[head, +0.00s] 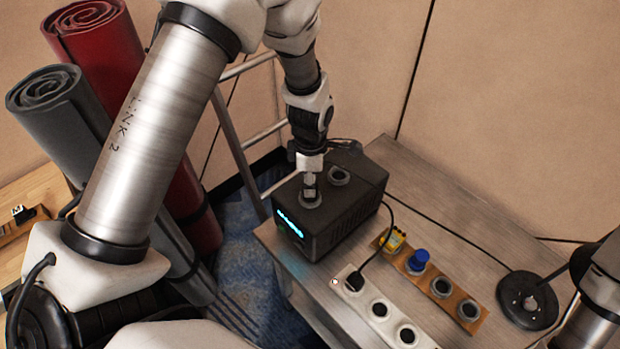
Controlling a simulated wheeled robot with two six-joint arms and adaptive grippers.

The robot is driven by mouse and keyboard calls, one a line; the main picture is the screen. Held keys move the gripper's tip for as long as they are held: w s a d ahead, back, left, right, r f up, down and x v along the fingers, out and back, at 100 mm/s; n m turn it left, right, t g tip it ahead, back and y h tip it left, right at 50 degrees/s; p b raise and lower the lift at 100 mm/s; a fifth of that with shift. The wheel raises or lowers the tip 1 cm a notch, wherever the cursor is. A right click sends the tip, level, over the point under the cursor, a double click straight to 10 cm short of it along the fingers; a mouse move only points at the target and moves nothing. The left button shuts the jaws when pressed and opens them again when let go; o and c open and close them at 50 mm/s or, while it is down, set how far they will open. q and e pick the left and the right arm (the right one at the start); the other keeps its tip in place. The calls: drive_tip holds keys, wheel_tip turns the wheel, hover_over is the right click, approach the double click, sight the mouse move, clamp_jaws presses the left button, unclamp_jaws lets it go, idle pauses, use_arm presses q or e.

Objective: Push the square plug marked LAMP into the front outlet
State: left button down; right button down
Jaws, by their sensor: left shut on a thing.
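My left gripper (310,168) comes down from above over a black box (345,221) on the table. It is shut on a small dark plug (310,189), mostly covered by the fingers. The plug is at the nearer round outlet (310,201) on the box's top; its lower end meets the ring in this view. I cannot tell how deep it sits, and no LAMP marking is readable. A second outlet (339,177) behind it on the box looks empty. My right gripper is not in view; only part of that arm shows at the right edge.
A white strip (365,303) holds a black plug (355,281) with a cable. A brown strip (425,272) holds a yellow plug (396,240) and a blue plug (418,259). A round black base (528,300) stands at the right. Rolled mats (97,62) stand at the left.

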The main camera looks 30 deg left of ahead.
use_arm(q)
drive_tip(key=shift+f+b, duration=0.55)
drive_tip(key=shift+f, duration=0.35)
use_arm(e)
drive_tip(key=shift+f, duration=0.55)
use_arm(q)
drive_tip(key=c, duration=0.6)
unclamp_jaws()
drive_tip(key=shift+c, duration=0.2)
drive_tip(key=shift+o, duration=0.4)
drive_tip(key=o, duration=0.3)
drive_tip(key=shift+r, duration=0.1)
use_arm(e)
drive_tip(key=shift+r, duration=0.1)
use_arm(q)
drive_tip(key=shift+r+p, duration=2.6)
drive_tip(key=shift+r, duration=0.4)
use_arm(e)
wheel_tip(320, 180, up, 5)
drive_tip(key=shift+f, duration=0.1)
use_arm(q)
drive_tip(key=shift+f, duration=0.1)
